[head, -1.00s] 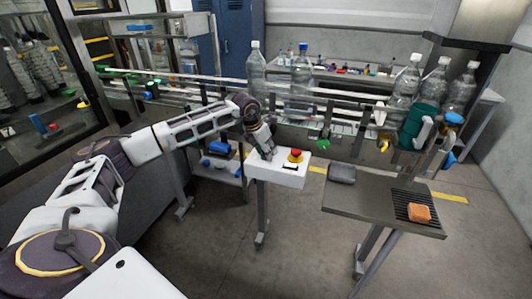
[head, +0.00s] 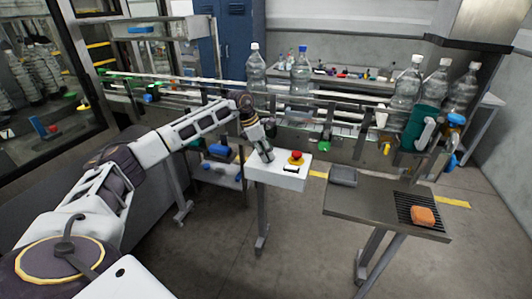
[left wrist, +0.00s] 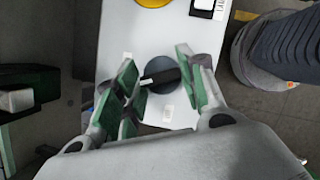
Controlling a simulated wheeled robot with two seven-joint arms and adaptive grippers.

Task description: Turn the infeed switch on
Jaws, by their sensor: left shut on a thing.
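The infeed switch appears to be the dark round knob with a black bar handle (left wrist: 163,76) on a white control box (head: 278,174). In the left wrist view the bar lies nearly crosswise, slightly tilted, with a white mark at its left end. Small pale labels sit left of and below the knob. In the head view the left gripper (head: 266,156) points down at the box's left part and hides the knob. My right gripper is not in view.
A red mushroom button (head: 296,157) on a yellow base stands right of the gripper on the same box. A conveyor (head: 345,97) with clear bottles runs behind. A grey side table (head: 365,203) with an orange sponge (head: 423,216) stands to the right.

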